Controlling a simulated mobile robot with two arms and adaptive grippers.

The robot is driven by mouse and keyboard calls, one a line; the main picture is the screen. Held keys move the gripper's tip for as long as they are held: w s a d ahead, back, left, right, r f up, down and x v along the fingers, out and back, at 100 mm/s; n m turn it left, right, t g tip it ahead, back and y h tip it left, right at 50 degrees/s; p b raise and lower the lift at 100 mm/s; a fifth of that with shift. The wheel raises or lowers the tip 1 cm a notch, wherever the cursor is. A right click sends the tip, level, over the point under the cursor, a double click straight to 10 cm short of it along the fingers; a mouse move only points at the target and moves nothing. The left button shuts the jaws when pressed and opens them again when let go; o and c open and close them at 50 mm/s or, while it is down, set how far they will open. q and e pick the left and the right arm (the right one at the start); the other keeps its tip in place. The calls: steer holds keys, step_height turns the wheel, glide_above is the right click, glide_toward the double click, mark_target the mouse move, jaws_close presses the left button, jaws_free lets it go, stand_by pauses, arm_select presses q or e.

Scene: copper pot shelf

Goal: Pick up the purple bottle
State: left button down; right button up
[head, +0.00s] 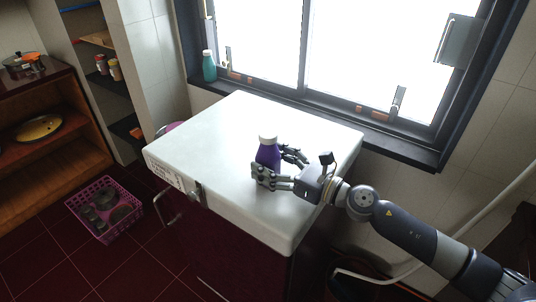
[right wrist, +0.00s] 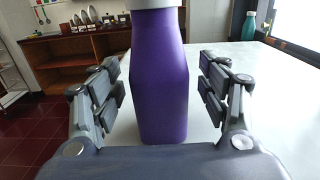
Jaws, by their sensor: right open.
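The purple bottle (head: 268,154) with a white cap stands upright on the white top of a box-like cabinet (head: 220,130). My right gripper (head: 278,168) reaches in from the right with its fingers on either side of the bottle. In the right wrist view the bottle (right wrist: 160,80) stands between the two open fingers (right wrist: 160,90), with a visible gap on each side. The bottle's cap is mostly cut off at the top of that view. My left gripper is in neither view.
A teal bottle (head: 209,66) stands on the window sill behind the white top; it also shows in the right wrist view (right wrist: 249,26). A pink basket (head: 105,208) with items sits on the floor at left. Wooden shelves (head: 40,130) stand at far left. The white top around the bottle is clear.

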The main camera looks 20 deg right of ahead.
steer(key=shift+w+a, duration=0.35)
steer(key=shift+w, duration=0.05)
steer(key=c, duration=1.2)
